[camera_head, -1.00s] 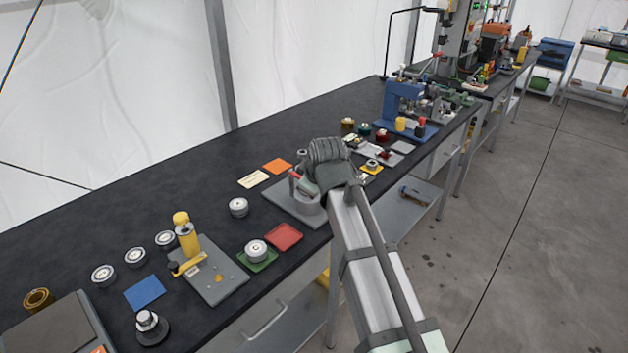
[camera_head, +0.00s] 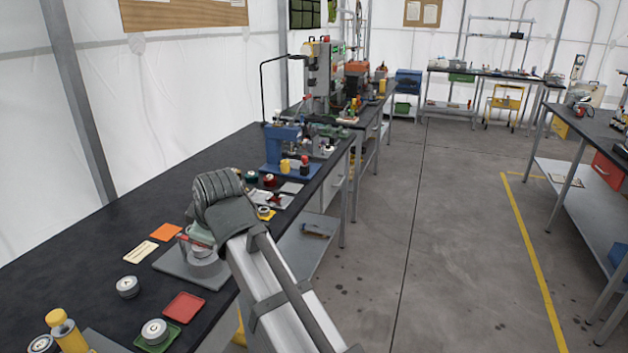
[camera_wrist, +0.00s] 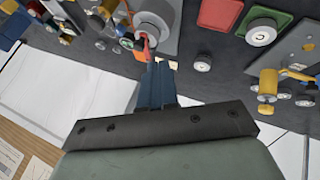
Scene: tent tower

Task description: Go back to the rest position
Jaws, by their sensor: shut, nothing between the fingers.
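My gripper shows in the wrist view (camera_wrist: 158,72), its blue-grey fingers together with nothing between them. It points toward the workbench, and a red handle tip shows just beyond the fingertips. In the head view my arm reaches over the front edge of the black workbench (camera_head: 75,245), and its dark wrist hides the fingers. Behind and below the wrist stands a grey device on a plate (camera_head: 200,265). I cannot tell from the pictures how far the fingertips are from the red handle.
On the bench are a red tray (camera_head: 184,307), a green tray with a round part (camera_head: 154,333), an orange square (camera_head: 165,231) and a yellow-handled tool (camera_head: 66,330). A blue press (camera_head: 283,150) stands farther back. The floor (camera_head: 430,230) at right is clear.

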